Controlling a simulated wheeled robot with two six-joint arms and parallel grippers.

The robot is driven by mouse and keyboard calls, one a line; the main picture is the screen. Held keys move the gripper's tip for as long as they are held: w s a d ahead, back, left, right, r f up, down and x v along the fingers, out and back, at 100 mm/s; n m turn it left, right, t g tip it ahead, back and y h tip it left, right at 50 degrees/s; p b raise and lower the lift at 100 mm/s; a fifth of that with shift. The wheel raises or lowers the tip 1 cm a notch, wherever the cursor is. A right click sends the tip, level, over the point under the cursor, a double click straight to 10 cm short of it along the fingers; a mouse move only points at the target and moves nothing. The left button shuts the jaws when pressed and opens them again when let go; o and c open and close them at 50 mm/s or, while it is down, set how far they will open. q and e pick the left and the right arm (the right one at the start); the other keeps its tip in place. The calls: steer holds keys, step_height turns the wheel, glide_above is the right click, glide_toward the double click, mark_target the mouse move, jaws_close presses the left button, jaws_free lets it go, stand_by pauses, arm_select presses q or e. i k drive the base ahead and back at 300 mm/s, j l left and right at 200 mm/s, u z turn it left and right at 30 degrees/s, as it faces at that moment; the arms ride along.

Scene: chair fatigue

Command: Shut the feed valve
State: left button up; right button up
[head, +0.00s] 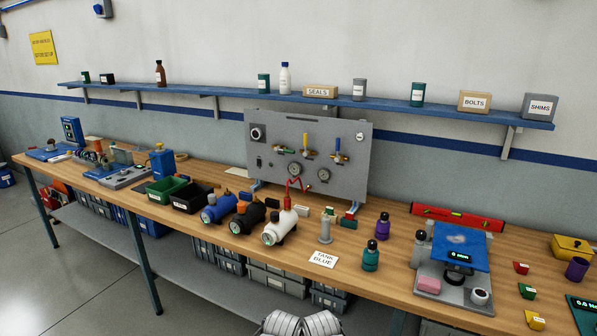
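A grey upright panel (256,175) stands at the back of the wooden bench and carries several valves and two round gauges. The panel labels are too small to read, so I cannot tell which valve is the feed valve. Neither gripper can be made out.
Blue, black and white cylinders lie before the panel, with a grey post (325,231) and a "TANK BLUE" card (323,259) nearby. A blue shelf (220,100) hangs above. Grey crates (278,278) sit below. Open floor lies front left.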

mark_target(285, 151)
steer(key=i+l+u, duration=0.15)
steer(key=i, duration=0.95)
